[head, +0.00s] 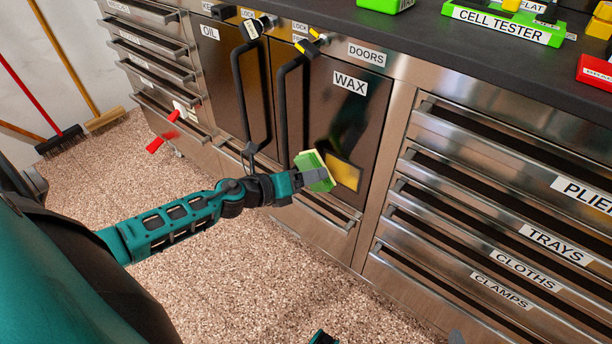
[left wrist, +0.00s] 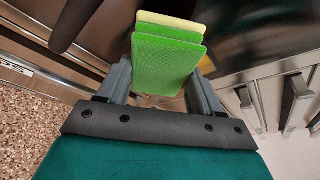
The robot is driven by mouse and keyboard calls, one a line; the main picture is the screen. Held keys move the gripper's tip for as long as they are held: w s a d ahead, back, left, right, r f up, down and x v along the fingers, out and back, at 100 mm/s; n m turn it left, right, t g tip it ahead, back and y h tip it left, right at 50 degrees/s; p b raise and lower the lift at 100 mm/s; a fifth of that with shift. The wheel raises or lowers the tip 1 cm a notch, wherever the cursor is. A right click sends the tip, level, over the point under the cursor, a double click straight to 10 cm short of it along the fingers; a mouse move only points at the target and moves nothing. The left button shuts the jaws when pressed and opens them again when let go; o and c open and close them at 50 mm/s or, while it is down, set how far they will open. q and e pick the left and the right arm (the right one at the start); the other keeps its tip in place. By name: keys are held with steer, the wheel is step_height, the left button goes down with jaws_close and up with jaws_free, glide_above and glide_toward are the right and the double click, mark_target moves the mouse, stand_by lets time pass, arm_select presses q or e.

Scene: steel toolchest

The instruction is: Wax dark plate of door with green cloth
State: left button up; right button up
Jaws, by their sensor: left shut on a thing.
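The dark plate (head: 348,112) of the door labelled WAX is upright in the chest front in the head view. A yellow square patch (head: 343,172) shows low on it, with a dim greenish smear above. My left gripper (head: 307,178) is shut on the green cloth (head: 318,167), in front of the lower left part of this plate. In the left wrist view the green cloth (left wrist: 168,60) looks like a folded stack with a pale yellow layer, between the fingers. I cannot tell whether it touches the plate.
A black bar handle (head: 281,110) stands left of the plate, close to my left gripper. The OIL door (head: 220,75) is further left. Drawers with bar handles (head: 470,200) are at right. The worktop (head: 430,40) above holds a green cell tester (head: 503,24). The speckled floor (head: 230,280) is largely clear.

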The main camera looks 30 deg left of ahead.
arm_select(q)
steer(key=shift+w+d, duration=0.1)
steer(key=shift+w, duration=1.1)
